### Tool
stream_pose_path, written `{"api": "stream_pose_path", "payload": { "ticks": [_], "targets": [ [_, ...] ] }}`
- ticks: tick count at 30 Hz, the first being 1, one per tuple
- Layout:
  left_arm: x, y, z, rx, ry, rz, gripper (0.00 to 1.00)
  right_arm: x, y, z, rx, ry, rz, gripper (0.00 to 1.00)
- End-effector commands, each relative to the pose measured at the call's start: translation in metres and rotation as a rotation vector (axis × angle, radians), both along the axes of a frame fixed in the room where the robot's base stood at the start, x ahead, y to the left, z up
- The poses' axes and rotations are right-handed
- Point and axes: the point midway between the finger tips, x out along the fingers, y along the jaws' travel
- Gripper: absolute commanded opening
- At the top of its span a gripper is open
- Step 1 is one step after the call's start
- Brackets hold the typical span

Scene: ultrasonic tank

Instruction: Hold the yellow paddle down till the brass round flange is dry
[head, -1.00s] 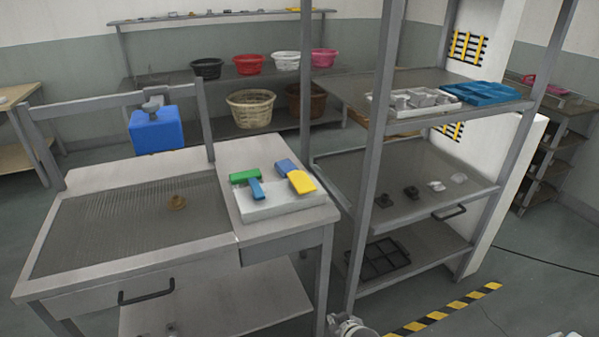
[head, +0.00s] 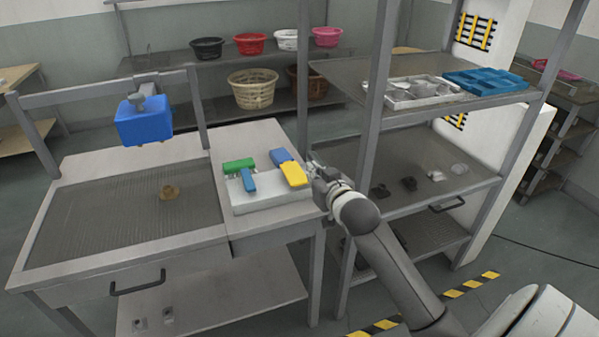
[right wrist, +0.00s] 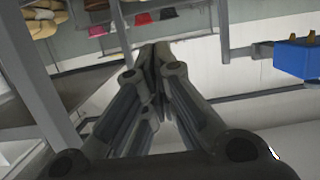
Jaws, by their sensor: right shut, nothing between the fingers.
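My left gripper is not in view.
A grey shelf post (head: 372,130) and rack stand close to my right arm. A blue block (head: 144,120) hangs over the tank's back edge. The rack holds a white tray (head: 395,103) and a blue tray (head: 485,80). The tank's mesh is otherwise clear.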

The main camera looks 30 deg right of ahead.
Motion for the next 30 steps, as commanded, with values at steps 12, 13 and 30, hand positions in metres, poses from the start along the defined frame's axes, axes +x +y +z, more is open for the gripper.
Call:
{"api": "stream_pose_path", "payload": {
  "ticks": [12, 13, 30],
  "targets": [
    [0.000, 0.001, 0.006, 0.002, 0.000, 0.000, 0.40, 0.029, -0.007, -0.006, 0.000, 0.001, -0.001, 0.00],
    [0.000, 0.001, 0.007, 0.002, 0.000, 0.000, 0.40, 0.034, -0.008, -0.007, 0.000, 0.001, -0.001, 0.00],
    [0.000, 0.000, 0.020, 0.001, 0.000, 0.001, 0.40, 0.094, -0.022, -0.046, 0.001, 0.005, 0.001, 0.00]
  ]
}}
